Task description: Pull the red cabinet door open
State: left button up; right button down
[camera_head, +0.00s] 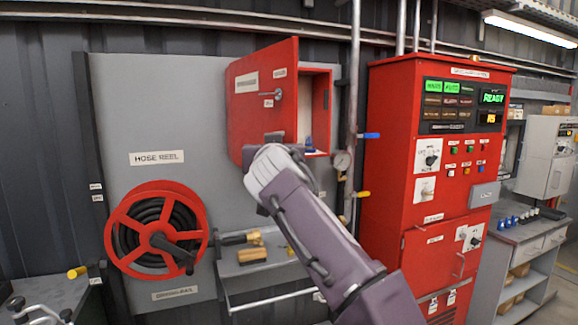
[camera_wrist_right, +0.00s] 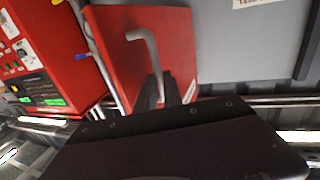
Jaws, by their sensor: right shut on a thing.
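The red cabinet door (camera_head: 252,112) is partly open in the head view, its right edge swung out towards me. The cabinet interior (camera_head: 320,95) shows to its right. My right arm reaches up from the lower right, and its wrist covers the lower part of the door. In the right wrist view the red door (camera_wrist_right: 112,60) fills the upper middle, with a bent grey bar handle (camera_wrist_right: 150,48) on it. My right gripper (camera_wrist_right: 163,88) is shut on this handle near its lower end in that picture; the grip is partly hidden. My left gripper is not in view.
A red hose reel (camera_head: 195,215) stands left of the cabinet. A vertical pipe with a gauge (camera_head: 342,161) and blue and yellow levers runs close on the right. Beyond it stands a tall red control cabinet (camera_head: 390,150). A grey shelf (camera_head: 238,268) is below.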

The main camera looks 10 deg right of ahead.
jog(key=s+a+m+h+p, duration=0.1)
jog(key=a+m+h+p, duration=0.1)
jog(key=a, duration=0.4)
jog(key=shift+s+a+f+m+g+h+p, duration=0.15)
jog(key=shift+a+f+m+g+h+p, duration=0.2)
jog(key=shift+h+p, duration=0.45)
jog(key=shift+d+f, duration=0.1)
jog(key=c, duration=1.5)
grip_release()
jog(key=b+v, duration=0.4)
jog(key=v, duration=0.5)
